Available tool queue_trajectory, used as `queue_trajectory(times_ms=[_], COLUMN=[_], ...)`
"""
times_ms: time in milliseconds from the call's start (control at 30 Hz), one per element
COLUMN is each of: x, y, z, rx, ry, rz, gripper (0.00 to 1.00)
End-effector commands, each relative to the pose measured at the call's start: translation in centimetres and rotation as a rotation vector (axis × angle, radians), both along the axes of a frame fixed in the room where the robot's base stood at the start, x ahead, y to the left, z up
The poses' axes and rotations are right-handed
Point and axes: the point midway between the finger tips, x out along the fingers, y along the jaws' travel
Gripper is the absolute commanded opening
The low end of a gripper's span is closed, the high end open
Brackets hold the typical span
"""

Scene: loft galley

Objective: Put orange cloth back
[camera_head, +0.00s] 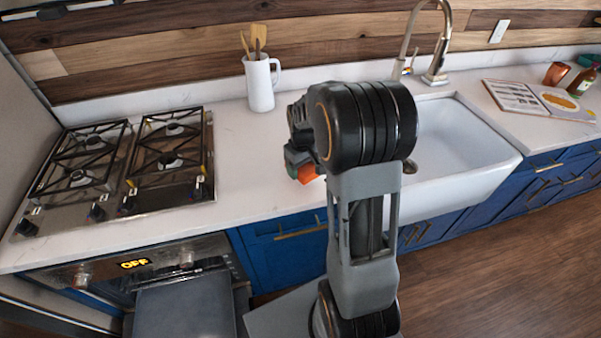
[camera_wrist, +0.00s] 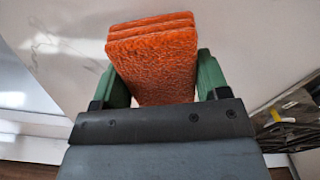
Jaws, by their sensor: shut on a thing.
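The orange cloth (camera_wrist: 155,65) is a folded, textured stack between the two green fingers of my gripper (camera_wrist: 155,82) in the wrist view. My gripper is shut on it. In the head view a small orange part of the cloth (camera_head: 307,173) shows below my gripper, near the front of the white counter left of the sink. My arm hides most of the cloth and the gripper there. Whether the cloth touches the counter cannot be told.
A gas stove (camera_head: 125,168) lies on the left of the counter (camera_head: 236,170). A white jug with wooden utensils (camera_head: 260,84) stands at the back. The white sink (camera_head: 470,150) with a tall faucet is to the right. An open cookbook (camera_head: 520,96) lies beyond it.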

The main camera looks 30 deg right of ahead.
Motion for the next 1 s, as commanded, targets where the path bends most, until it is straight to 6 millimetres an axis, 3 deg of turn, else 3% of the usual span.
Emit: queue_trajectory(times_ms=[400,867,900,1000], x=[0.6,0.6,0.6,0.6], y=[0.2,0.2,0.2,0.2], z=[-3.7,-4.3,-4.2,-4.2], rx=[0.0,0.0,-0.001,0.0], ry=[0.001,-0.001,-0.001,-0.001], rz=[-0.001,0.0,0.0,0.0], gripper=[0.46,0.46,0.71,0.81])
